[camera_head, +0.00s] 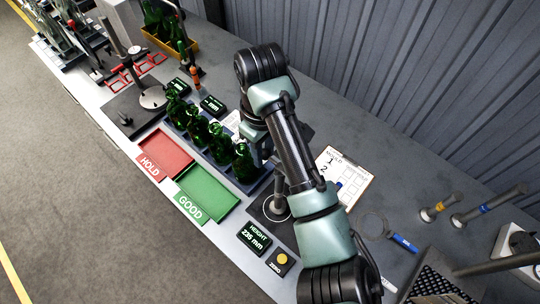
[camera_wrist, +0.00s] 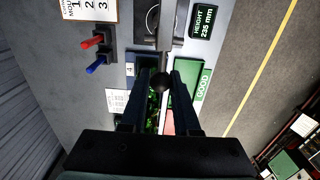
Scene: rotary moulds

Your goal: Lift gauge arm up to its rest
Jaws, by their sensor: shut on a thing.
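The height gauge stands on its dark base (camera_head: 262,212), just right of the bottle tray, largely behind my arm in the head view. Its gauge arm (camera_wrist: 166,40) runs down the middle of the wrist view and ends in a dark ball knob (camera_wrist: 161,82). My gripper (camera_wrist: 162,80) is shut on the gauge arm at the knob, with one finger on each side. In the head view my arm hides most of the grip. The height display (camera_head: 255,237) also shows in the wrist view (camera_wrist: 203,20), where it reads 235 mm. The arm's rest cannot be made out.
Green bottles (camera_head: 218,142) stand in a blue tray (camera_head: 262,184) left of my arm. A red HOLD tray (camera_head: 165,153) and a green GOOD tray (camera_head: 208,192) lie in front. A clipboard (camera_head: 352,168) and a ring gauge (camera_head: 372,224) lie right.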

